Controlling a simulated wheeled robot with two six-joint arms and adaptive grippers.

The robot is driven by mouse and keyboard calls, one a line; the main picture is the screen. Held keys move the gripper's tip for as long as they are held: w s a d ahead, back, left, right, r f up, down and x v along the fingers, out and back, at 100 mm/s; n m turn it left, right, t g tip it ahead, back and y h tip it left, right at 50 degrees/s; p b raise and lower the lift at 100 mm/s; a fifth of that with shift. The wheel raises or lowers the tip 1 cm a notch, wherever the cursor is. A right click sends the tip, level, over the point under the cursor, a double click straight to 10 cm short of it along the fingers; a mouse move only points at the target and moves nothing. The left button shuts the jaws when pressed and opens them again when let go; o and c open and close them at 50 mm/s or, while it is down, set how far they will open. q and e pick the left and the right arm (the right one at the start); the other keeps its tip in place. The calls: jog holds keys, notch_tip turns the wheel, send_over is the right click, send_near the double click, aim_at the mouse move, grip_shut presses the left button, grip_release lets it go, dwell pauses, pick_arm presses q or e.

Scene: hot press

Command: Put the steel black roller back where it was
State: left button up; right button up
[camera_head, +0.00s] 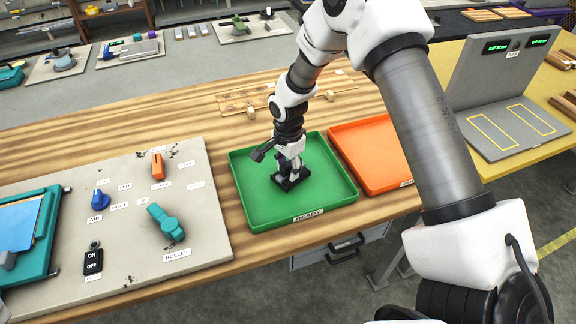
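My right gripper (291,179) points down into the green tray (328,203) labelled READY. A dark rod-like part (262,152) sticks out to the left beside the gripper; I cannot tell whether it is the steel black roller or part of my wrist. Dark shapes at the fingertips are too small to tell whether the fingers are open or shut, or on something. On the grey board (215,228) at the left, a teal tool (165,222) lies above the ROLLER label (177,254). My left gripper is not in view.
The board also holds an orange tool (157,165), a blue knob (99,199) and an ON/OFF switch (93,262). A teal press (44,235) stands at the far left. An orange tray (372,160) is right of the green one. A grey display stand (505,130) is at right.

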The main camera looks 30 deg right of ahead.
aim_at(288, 164)
jog(key=shift+f, duration=0.1)
dwell(0.3)
jog(key=shift+w+r, duration=0.1)
jog(key=shift+r, duration=0.25)
notch_tip(288, 164, up, 13)
jog(key=b, duration=0.1)
jog(key=shift+f+b, duration=0.15)
jog(key=shift+b, duration=0.2)
